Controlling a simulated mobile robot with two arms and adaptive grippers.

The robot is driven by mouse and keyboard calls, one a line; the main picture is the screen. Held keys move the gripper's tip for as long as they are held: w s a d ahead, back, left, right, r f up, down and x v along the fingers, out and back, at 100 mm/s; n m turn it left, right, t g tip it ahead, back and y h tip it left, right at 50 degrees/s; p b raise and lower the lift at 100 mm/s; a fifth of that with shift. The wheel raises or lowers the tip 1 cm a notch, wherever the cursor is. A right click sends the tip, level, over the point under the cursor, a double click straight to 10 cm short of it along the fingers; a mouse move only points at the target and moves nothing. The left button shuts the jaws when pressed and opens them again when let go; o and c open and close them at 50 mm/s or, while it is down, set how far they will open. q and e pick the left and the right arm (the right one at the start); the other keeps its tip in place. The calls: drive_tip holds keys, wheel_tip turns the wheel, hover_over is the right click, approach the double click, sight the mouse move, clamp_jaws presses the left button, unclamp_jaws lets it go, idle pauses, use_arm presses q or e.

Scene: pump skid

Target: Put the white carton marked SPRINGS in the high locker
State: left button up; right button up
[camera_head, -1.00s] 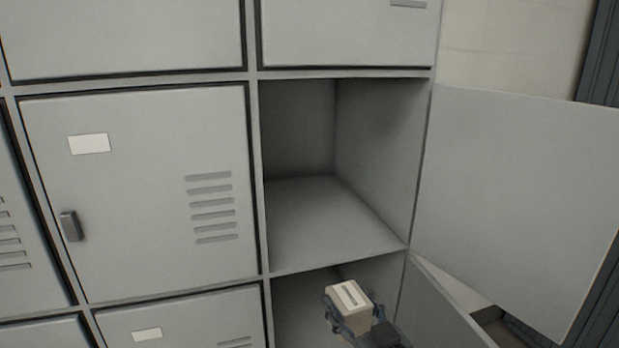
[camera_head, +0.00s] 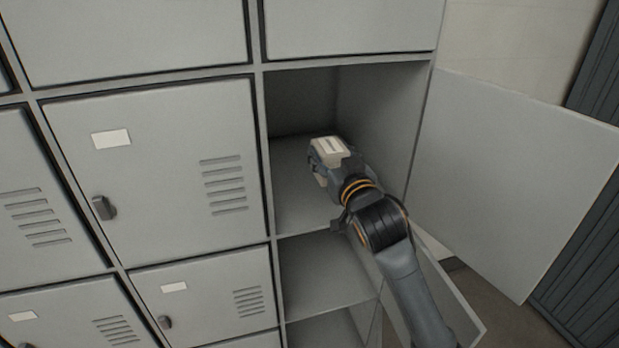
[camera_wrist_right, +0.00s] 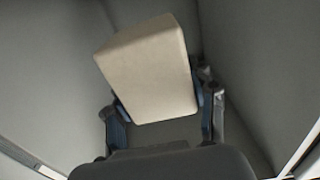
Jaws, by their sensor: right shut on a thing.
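The white carton (camera_head: 330,147) is held in my right gripper (camera_head: 322,165), inside the opening of the upper open locker (camera_head: 297,210). A dark mark shows on the carton's top, too small to read. In the right wrist view the carton (camera_wrist_right: 148,68) sits tilted between the two fingers of my right gripper (camera_wrist_right: 165,105), with grey locker walls around it. In the head view it appears above the locker floor; the gap beneath is hard to judge. My left gripper is not in view.
The upper locker's door (camera_head: 510,180) stands open to the right. Below is another open compartment (camera_head: 325,270) with its door (camera_head: 440,290) swung out beside my right arm. Closed locker doors (camera_head: 160,170) fill the left. The upper locker looks otherwise empty.

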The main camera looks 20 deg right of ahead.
drive_tip(key=w+f+b, duration=0.1)
drive_tip(key=w+a+f+b, duration=0.1)
drive_tip(key=f, duration=0.1)
drive_tip(key=w+a+f+b, duration=0.1)
drive_tip(key=shift+w+a+f+b, duration=0.15)
drive_tip(key=shift+a+f+b, duration=0.05)
drive_tip(key=shift+f+b, duration=0.15)
drive_tip(key=shift+w+a+f+b, duration=0.25)
drive_tip(key=shift+w+f+b, duration=0.25)
drive_tip(key=shift+f+b, duration=0.2)
drive_tip(key=f+b, duration=0.1)
drive_tip(key=b, duration=0.1)
drive_tip(key=f+b, duration=0.1)
drive_tip(key=f, duration=0.1)
drive_tip(key=shift+w+a+f+b, duration=0.15)
drive_tip(key=shift+a+b, duration=0.05)
drive_tip(key=shift+b, duration=0.15)
drive_tip(key=o, duration=1.5)
drive_tip(key=shift+f, duration=0.1)
